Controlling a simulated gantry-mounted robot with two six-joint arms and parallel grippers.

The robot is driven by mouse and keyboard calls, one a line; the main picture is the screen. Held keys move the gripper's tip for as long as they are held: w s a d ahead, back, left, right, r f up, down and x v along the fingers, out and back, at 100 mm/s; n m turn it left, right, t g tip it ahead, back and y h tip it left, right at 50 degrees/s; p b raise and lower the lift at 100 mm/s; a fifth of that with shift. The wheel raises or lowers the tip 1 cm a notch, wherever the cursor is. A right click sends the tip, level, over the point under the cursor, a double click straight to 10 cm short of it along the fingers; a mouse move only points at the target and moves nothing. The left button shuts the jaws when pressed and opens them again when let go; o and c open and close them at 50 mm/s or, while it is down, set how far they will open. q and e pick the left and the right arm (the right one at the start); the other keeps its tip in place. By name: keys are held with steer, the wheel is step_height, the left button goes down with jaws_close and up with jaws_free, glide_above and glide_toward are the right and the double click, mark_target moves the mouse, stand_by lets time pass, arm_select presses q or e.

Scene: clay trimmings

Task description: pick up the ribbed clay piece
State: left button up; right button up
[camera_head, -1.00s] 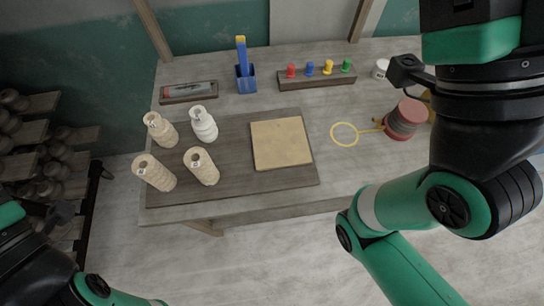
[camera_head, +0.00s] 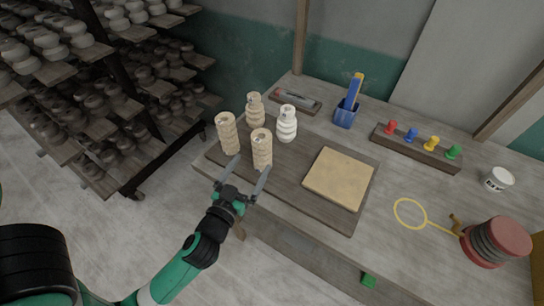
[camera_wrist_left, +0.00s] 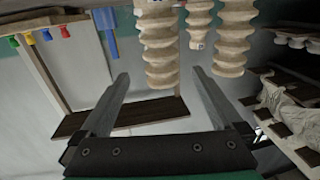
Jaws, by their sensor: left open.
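Several upright clay pieces with ringed sides stand on the dark board (camera_head: 292,187) at its left end. A tan ribbed piece (camera_head: 262,149) is nearest my left gripper (camera_head: 249,172). Another tan ribbed piece (camera_head: 228,132) stands to its left, a third tan one (camera_head: 255,110) behind, and a white one (camera_head: 287,124) at back right. My left gripper is open and empty at the table's front edge, just short of the nearest pieces. In the left wrist view, a ribbed piece (camera_wrist_left: 157,45) shows beyond and between the open fingers (camera_wrist_left: 158,88). My right gripper is out of view.
A tan square slab (camera_head: 340,178) lies right of the pieces. Behind are a tool tray (camera_head: 296,100), a blue holder (camera_head: 346,112) and a rack of coloured-knob tools (camera_head: 415,148). A yellow loop (camera_head: 410,213) and a red-and-grey disc stack (camera_head: 495,241) lie at right.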

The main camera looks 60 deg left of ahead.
mark_target(257, 153)
arm_select(q)
steer(key=shift+a, duration=0.25)
steer(key=p+x, duration=0.1)
steer(key=x, duration=0.4)
steer(key=shift+w+a, duration=0.25)
steer(key=shift+w, duration=0.1)
steer(key=shift+w+a+f, duration=0.15)
steer(key=shift+w+a, duration=0.2)
steer(key=x, duration=0.4)
steer(key=shift+w+a+f, duration=0.15)
steer(key=shift+w, duration=0.1)
jaws_close()
